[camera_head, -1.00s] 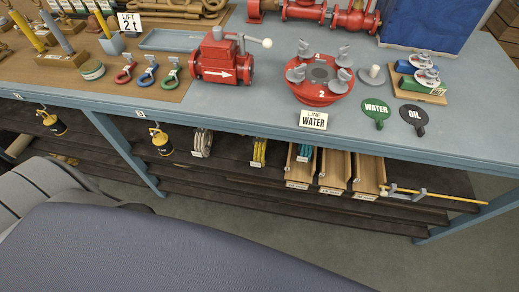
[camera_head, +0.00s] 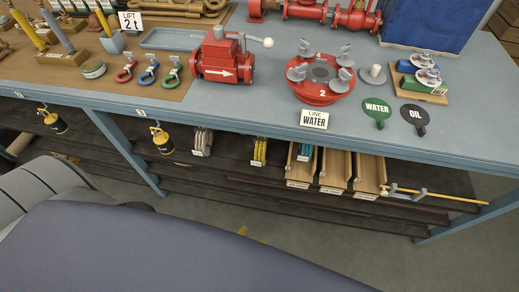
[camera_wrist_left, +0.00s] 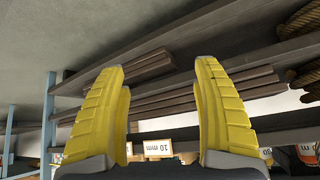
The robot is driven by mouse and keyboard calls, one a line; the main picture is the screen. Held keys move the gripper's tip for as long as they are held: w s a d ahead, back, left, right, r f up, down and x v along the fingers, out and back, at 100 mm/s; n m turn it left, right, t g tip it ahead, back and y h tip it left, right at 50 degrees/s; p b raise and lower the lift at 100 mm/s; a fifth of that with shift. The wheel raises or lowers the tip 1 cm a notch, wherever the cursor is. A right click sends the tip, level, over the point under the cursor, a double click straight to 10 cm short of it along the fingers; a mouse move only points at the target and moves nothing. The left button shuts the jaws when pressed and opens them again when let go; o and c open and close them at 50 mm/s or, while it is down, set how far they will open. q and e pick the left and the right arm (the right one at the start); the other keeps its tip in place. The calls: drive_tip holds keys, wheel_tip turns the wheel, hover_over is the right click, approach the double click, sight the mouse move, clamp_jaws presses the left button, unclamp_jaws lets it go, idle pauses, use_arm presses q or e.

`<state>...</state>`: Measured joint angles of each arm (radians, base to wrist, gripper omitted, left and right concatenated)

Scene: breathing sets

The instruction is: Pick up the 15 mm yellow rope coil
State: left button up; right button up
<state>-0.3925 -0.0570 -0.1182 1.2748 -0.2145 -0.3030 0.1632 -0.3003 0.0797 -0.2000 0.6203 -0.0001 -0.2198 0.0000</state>
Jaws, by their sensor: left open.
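I cannot pick out a coil marked 15 mm. In the head view a small yellow bundle (camera_head: 259,153) stands on the shelf under the bench, with a label too small to read. In the left wrist view, brown rope coils (camera_wrist_left: 302,76) show at the right edge, partly cut off. My left gripper (camera_wrist_left: 162,110) has two yellow fingers spread wide with nothing between them. In the head view only its yellow tips (camera_head: 243,231) peek past my own body, in front of and below the shelf. My right gripper is not in view.
Grey bundles (camera_head: 202,141), teal bundles (camera_head: 305,152) and wooden trays (camera_head: 335,170) share the under-bench shelf. Black-and-yellow items (camera_head: 162,140) hang left. The bench top (camera_head: 250,110) overhangs them. A label reading 10 mm (camera_wrist_left: 158,149) shows upside down in the wrist view. The floor in front is clear.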

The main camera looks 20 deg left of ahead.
use_arm(q)
drive_tip(key=w+a+r+n+t+y, duration=0.1)
drive_tip(key=w+r+t, duration=0.1)
drive_tip(key=w+r, duration=0.4)
drive_tip(key=w+a+r+n+t, duration=0.1)
drive_tip(key=w+r, duration=0.4)
drive_tip(key=r, duration=0.4)
drive_tip(key=n+t+y, duration=0.2)
drive_tip(key=t, duration=0.1)
approach(261, 142)
drive_tip(key=s+f, duration=0.2)
drive_tip(key=s, duration=0.3)
drive_tip(key=shift+n, duration=0.5)
drive_tip(key=x, duration=1.7)
drive_tip(key=shift+a+f, duration=0.1)
drive_tip(key=shift+f, duration=0.35)
drive_tip(key=c, duration=1.4)
clamp_jaws()
